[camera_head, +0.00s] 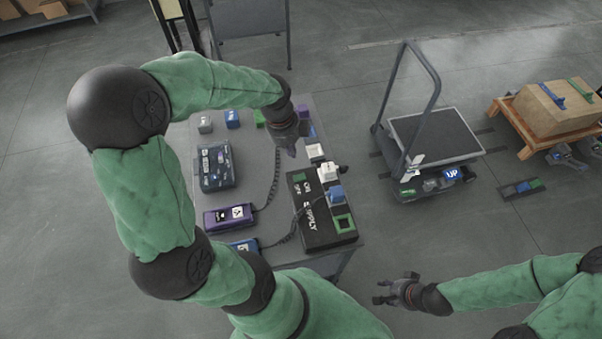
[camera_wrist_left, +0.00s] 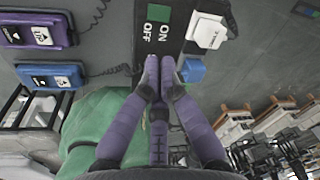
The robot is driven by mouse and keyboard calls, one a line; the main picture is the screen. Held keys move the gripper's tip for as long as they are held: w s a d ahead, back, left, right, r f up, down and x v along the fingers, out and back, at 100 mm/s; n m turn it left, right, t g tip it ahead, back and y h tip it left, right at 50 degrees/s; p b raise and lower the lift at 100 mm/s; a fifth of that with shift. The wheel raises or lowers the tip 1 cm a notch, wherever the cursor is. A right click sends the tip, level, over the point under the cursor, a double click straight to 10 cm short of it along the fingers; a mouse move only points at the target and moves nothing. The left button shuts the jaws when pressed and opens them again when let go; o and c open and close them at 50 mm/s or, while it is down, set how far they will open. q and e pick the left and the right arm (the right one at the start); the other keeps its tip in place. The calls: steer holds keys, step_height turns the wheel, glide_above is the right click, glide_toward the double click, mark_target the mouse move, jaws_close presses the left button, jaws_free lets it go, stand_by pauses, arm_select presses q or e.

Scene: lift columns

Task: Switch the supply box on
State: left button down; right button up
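The black supply box (camera_head: 318,228) stands on the table in the head view, with white SUPPLY lettering. A green square (camera_head: 299,177) and the words ON and OFF are at its far end. The wrist view shows the green square (camera_wrist_left: 158,13) too, beside ON. A white plug-like block (camera_head: 327,173) and a blue one (camera_head: 337,194) sit along its right side. My left gripper (camera_head: 292,150) is above the table at the box's far end; in the wrist view its fingertips (camera_wrist_left: 159,72) are together, empty, near OFF. My right gripper (camera_head: 384,290) is open and empty, away from the table.
A purple handset (camera_head: 229,217) and a blue one (camera_head: 243,245) with coiled cords lie left of the box. A dark case (camera_head: 215,167) lies behind them.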

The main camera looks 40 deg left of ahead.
mark_target(301, 176)
arm_select(q)
steer(key=m+b, duration=0.2)
steer(key=m, duration=0.5)
steer(key=shift+w+r+m, duration=0.1)
steer(key=shift+m, duration=0.2)
steer(key=f+b, duration=0.1)
steer(key=f, duration=0.3)
steer(key=w+d+f+b, duration=0.1)
steer(key=f, duration=0.4)
steer(key=f+b, duration=0.2)
steer(key=f, duration=0.2)
steer(key=shift+w+d+f, duration=0.15)
steer(key=shift+w+f, duration=0.25)
